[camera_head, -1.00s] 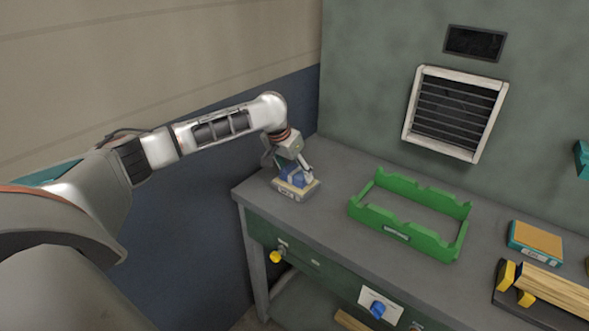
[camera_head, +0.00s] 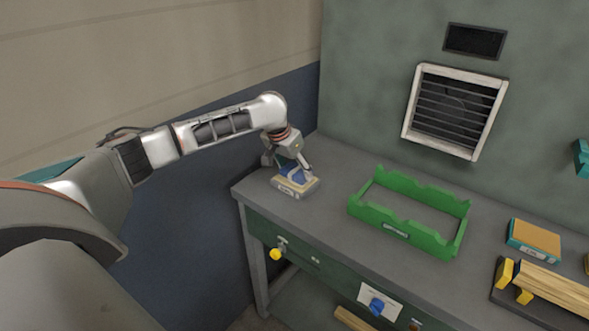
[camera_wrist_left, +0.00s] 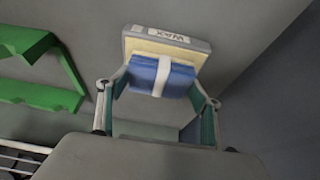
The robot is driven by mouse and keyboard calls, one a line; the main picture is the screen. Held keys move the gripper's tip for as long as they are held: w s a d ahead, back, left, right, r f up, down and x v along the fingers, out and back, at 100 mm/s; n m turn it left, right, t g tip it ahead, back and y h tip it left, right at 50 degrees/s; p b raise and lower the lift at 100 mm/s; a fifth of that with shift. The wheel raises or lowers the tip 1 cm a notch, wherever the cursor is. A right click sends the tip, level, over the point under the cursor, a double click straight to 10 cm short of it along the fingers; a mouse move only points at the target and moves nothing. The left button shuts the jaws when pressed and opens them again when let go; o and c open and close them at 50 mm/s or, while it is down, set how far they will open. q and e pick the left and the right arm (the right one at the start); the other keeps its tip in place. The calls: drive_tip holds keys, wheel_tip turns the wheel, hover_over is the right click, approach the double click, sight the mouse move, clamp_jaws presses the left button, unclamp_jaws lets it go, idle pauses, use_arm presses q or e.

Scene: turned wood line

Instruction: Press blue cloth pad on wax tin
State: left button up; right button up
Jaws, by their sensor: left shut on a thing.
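The blue cloth pad (camera_wrist_left: 160,74) has a white band around its middle and sits between the two fingers of my left gripper (camera_wrist_left: 156,88). The wax tin (camera_wrist_left: 182,40) is a shallow grey box with a label reading WAX and a pale yellow top. In the head view the wax tin (camera_head: 294,189) stands at the table's left end. My left gripper (camera_head: 292,170) reaches down over it, shut on the blue pad (camera_head: 290,176). The pad appears to touch the yellow top; its underside is hidden. My right gripper is not in view.
A green open frame (camera_head: 440,243) stands right of the tin on the grey workbench (camera_head: 330,222). Farther right are a teal box with an orange top (camera_head: 535,240) and wooden strips in a yellow-ended holder (camera_head: 550,288). A wall borders the left end.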

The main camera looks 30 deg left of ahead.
sight(294, 171)
use_arm(q)
drive_tip(key=shift+r+p, duration=0.55)
drive_tip(key=shift+r, duration=2.95)
